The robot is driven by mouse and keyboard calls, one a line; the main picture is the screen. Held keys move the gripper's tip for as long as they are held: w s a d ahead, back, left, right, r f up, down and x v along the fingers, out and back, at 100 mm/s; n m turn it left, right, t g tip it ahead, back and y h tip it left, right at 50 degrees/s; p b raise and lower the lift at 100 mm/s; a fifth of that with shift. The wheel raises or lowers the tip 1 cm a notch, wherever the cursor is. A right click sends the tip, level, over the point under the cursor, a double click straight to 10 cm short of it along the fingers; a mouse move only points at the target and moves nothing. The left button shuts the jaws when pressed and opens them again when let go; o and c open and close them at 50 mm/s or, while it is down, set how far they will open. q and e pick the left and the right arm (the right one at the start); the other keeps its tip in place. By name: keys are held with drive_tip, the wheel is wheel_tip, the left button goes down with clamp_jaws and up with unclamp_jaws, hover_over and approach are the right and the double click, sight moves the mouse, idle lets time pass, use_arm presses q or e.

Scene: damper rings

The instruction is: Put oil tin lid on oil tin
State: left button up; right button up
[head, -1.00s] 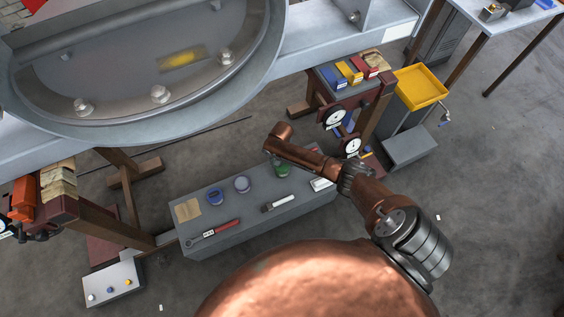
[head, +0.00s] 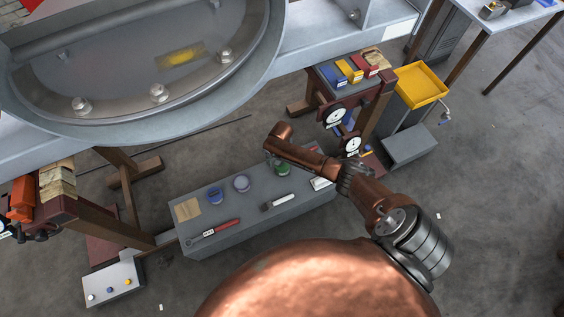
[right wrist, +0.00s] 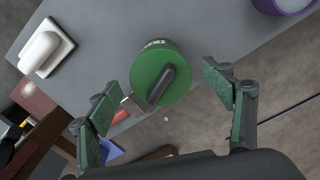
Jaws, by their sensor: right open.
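A green round tin or lid (right wrist: 160,73) with a dark handle-like piece across its top sits on the grey bench (right wrist: 100,35). In the head view the green piece (head: 283,168) is at the bench's far right, partly behind my right arm. I cannot tell which piece is the lid and which is the tin. My right gripper (right wrist: 163,80) is open above the green piece, with one finger on each side and gaps visible. A purple-rimmed tin (head: 242,184) and a blue one (head: 215,196) stand to its left. My left gripper is not in view.
A large metal housing (head: 150,125) overhangs at upper left.

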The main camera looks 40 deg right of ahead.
wheel_tip(320, 180, up, 12)
idle(0.6)
idle(0.8)
